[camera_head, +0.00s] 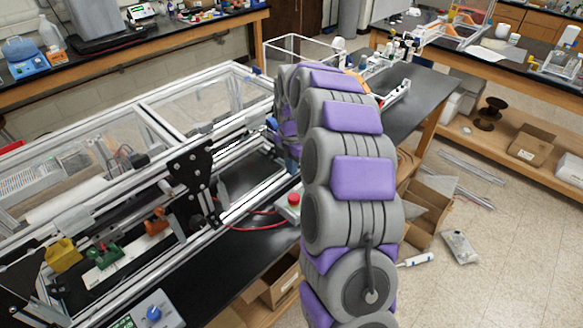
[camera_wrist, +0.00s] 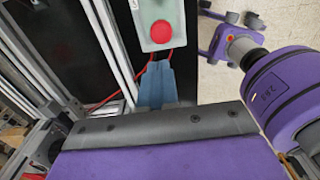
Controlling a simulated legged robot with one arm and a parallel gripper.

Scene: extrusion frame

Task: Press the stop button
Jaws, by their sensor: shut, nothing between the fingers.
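The stop button is a round red button (camera_head: 293,199) on a small pale box (camera_head: 284,211) at the bench edge, left of my arm in the head view. In the wrist view the red button (camera_wrist: 161,31) is at the top centre, facing the camera on its pale grey-green box (camera_wrist: 148,13). My gripper (camera_wrist: 156,84) shows there as blue-grey fingers, shut and empty. Its tips point toward the box and appear just below it, apart from the button in the picture; the depth gap is hard to tell. In the head view my arm hides most of the gripper.
A red cable (camera_head: 245,228) runs from the box along the black bench. A large aluminium extrusion frame (camera_head: 150,120) with clear panels fills the left. Cardboard boxes (camera_head: 428,208) lie on the floor at right. Open floor (camera_head: 500,270) lies beyond.

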